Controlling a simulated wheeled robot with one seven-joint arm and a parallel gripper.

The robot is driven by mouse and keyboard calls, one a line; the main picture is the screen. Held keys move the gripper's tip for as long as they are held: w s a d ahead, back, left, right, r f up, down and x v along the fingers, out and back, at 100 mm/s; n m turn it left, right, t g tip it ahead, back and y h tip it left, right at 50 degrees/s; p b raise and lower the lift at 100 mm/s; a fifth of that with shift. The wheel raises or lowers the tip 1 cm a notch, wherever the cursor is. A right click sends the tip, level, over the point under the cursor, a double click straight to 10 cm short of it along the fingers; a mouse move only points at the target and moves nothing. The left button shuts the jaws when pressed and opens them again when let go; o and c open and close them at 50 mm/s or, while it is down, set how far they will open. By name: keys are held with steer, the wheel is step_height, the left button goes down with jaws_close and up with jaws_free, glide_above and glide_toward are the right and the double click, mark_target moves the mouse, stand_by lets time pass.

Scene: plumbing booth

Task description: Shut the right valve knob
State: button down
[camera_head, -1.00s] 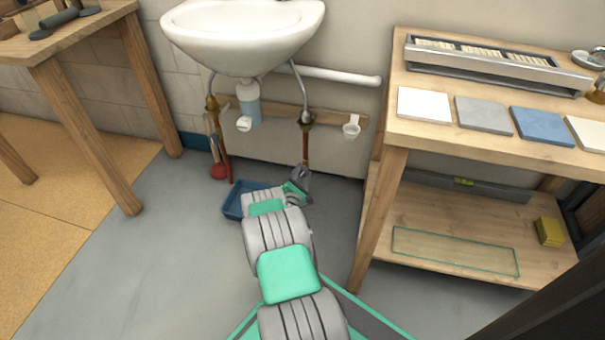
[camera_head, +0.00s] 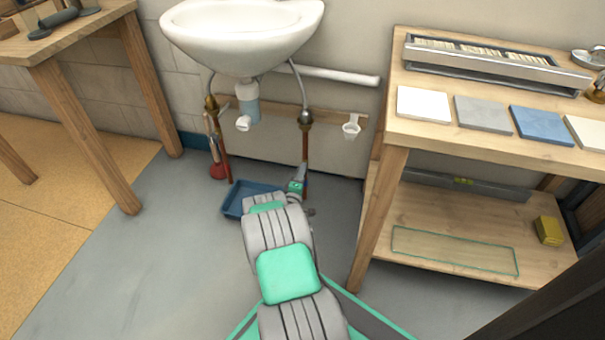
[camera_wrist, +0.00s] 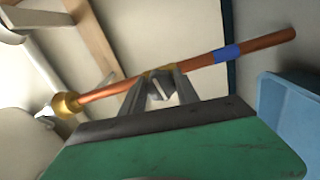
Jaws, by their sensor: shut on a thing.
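The right copper pipe (camera_head: 306,148) runs down below the sink's right side in the head view. In the wrist view the same pipe (camera_wrist: 255,46) crosses diagonally, with a blue band on it. A brass valve body (camera_wrist: 153,72) sits on the pipe, just beyond my fingers. My gripper (camera_wrist: 160,90) is at this valve, its grey fingers closed around a small grey part that I take for the valve knob. The fingers hide most of the knob, so its angle is hard to tell. In the head view my gripper (camera_head: 301,172) is low at the right pipe.
A blue tray (camera_head: 233,201) lies on the floor left of my arm; its edge shows in the wrist view (camera_wrist: 290,105). The sink (camera_head: 243,40) is above, a wooden workbench (camera_head: 395,170) to the right.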

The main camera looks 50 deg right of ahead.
steer(key=shift+m, duration=0.9)
steer(key=shift+f, duration=0.1)
steer(key=c, duration=0.9)
jaws_free()
steer(key=shift+a, duration=0.1)
steer(key=p+v, duration=0.3)
steer(key=v, duration=0.4)
steer(key=shift+a, duration=0.35)
steer(key=shift+s, duration=0.2)
